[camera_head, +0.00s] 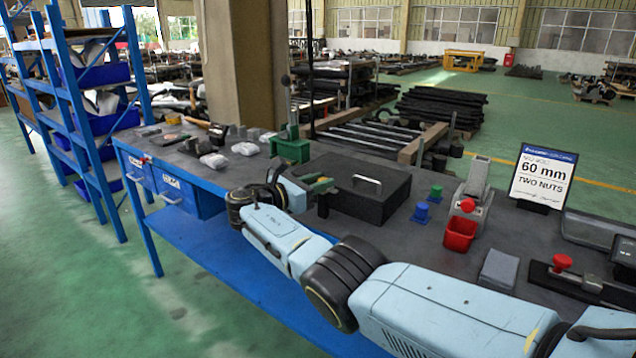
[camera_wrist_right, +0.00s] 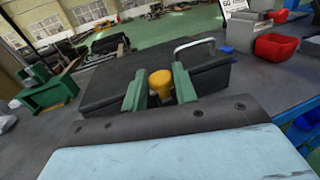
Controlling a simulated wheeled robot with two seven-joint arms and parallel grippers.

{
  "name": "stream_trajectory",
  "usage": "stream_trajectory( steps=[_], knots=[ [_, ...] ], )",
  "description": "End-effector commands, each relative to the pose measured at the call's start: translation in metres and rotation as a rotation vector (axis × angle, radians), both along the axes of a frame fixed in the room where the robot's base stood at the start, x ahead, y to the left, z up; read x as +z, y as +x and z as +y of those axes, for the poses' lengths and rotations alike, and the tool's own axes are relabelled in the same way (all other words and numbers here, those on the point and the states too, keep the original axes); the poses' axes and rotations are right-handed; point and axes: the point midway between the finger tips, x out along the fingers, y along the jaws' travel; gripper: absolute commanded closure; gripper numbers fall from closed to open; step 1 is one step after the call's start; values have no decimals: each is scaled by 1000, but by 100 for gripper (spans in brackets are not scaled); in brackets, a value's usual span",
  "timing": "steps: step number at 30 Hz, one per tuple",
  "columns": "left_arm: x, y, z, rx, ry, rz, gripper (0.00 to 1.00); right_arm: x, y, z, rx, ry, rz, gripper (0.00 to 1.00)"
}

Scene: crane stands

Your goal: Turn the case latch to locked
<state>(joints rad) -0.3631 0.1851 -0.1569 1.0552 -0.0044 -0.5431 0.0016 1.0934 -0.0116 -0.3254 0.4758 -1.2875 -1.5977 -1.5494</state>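The dark grey case (camera_head: 365,192) lies on the workbench with a metal handle on its lid; it also fills the middle of the right wrist view (camera_wrist_right: 110,88). The latch (camera_wrist_right: 160,82) shows there as a yellow knob at the case's near side. My right gripper (camera_wrist_right: 159,84) has green fingers, one on each side of the knob, and looks open, with small gaps beside the knob. In the head view, my right gripper (camera_head: 322,188) is at the left end of the case, and the knob is hard to make out. My left gripper is not in view.
A green vise (camera_head: 290,148) stands behind my right gripper. Right of the case are blue pieces (camera_head: 421,213), a red bin (camera_head: 460,233), a grey block (camera_head: 498,269) and a sign (camera_head: 543,175). Small parts lie at the bench's far left.

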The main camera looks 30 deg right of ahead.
Motion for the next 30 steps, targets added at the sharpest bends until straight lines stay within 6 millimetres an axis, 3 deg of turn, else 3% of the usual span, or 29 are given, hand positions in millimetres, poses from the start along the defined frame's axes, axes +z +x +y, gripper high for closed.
stream_trajectory(
  steps=[1, 5, 17, 27, 30],
  knots=[
    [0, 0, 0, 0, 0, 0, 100, 2, 0, -1, -2, -2, -2, 65],
    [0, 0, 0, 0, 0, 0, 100, 1, 0, -1, -1, -1, -2, 50],
    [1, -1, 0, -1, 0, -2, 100, 0, -1, 10, 2, 0, 0, 50],
    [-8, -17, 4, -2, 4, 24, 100, 0, -10, 84, 4, 1, 0, 50],
    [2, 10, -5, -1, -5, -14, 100, -1, -13, 107, 3, 0, -2, 50]
  ],
)
